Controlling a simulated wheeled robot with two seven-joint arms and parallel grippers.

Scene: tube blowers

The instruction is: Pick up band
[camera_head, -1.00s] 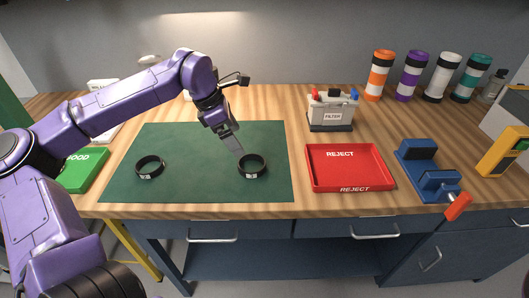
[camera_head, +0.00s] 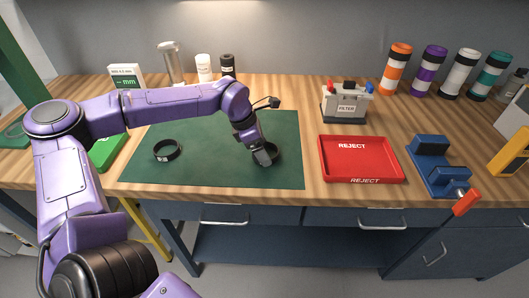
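Two black ring-shaped bands lie on the dark green mat (camera_head: 215,170). One band (camera_head: 167,150) lies at the mat's left, clear of my arm. The other band (camera_head: 273,153) lies at the mat's right, partly hidden behind my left gripper (camera_head: 266,158). The gripper points down with its fingertips at this band's left side and seems to touch or overlap it. I cannot tell whether the fingers are open or shut on it. My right gripper is not in view.
A red REJECT tray (camera_head: 361,181) sits right of the mat, with a FILTER box (camera_head: 345,105) behind it. A blue vise-like device (camera_head: 437,165) with an orange handle stands further right. A green GOOD tray (camera_head: 107,150) is partly behind my arm. Several coloured cylinders stand at the back right.

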